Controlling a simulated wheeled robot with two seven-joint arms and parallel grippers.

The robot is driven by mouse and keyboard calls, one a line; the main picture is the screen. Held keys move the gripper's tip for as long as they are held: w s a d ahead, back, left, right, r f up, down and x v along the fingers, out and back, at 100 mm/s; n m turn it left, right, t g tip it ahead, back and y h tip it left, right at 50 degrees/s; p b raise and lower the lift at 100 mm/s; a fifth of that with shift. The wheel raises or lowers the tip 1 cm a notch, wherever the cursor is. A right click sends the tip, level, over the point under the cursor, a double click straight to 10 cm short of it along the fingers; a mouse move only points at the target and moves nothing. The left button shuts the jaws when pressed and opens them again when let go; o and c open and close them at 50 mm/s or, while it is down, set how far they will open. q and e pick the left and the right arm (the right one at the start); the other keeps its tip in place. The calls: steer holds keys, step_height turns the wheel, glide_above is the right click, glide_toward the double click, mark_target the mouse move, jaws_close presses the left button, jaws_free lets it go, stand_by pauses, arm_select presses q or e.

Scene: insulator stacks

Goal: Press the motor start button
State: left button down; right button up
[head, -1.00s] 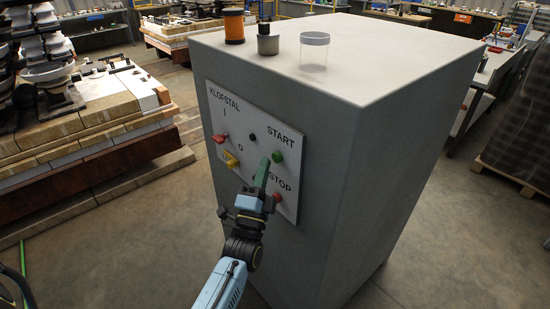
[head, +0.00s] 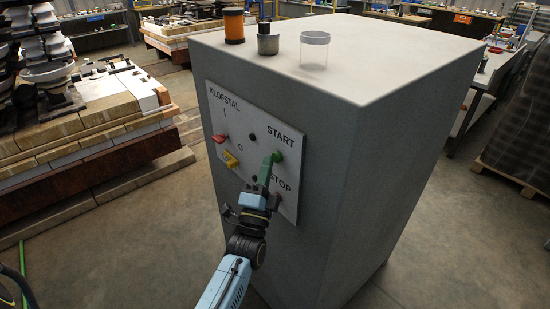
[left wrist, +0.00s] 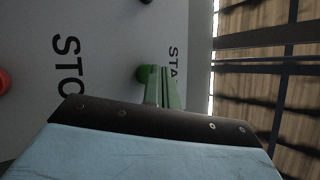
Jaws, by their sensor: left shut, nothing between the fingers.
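The green start button (head: 278,157) sits under the word START on the white panel (head: 224,108) of the grey cabinet. It also shows in the left wrist view (left wrist: 143,73), partly behind the fingers. My left gripper (head: 270,160) has green fingers, shut and empty, with the tips at the button in the head view. The fingers also show in the left wrist view (left wrist: 163,70), overlapping the button's right side. I cannot tell whether they touch it. The red stop button (left wrist: 3,82) is apart from the fingers. My right gripper is not in view.
A red switch (head: 220,138) and a yellow switch (head: 231,159) are on the panel's left side. An orange jar (head: 234,27), a grey bottle (head: 268,42) and a clear cup (head: 314,48) stand on the cabinet top. Open floor lies left of the cabinet.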

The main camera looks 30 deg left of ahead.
arm_select(q)
steer(key=shift+w+d, duration=0.15)
steer(key=shift+w, duration=0.3)
stand_by(0.4)
stand_by(0.3)
steer(key=shift+s+a+p, duration=0.3)
steer(key=shift+s, duration=0.55)
steer(key=s, duration=0.1)
steer(key=s+a+p, duration=0.1)
steer(key=s, duration=0.1)
steer(key=s+a+p, duration=0.1)
steer(key=shift+s, duration=0.3)
stand_by(0.5)
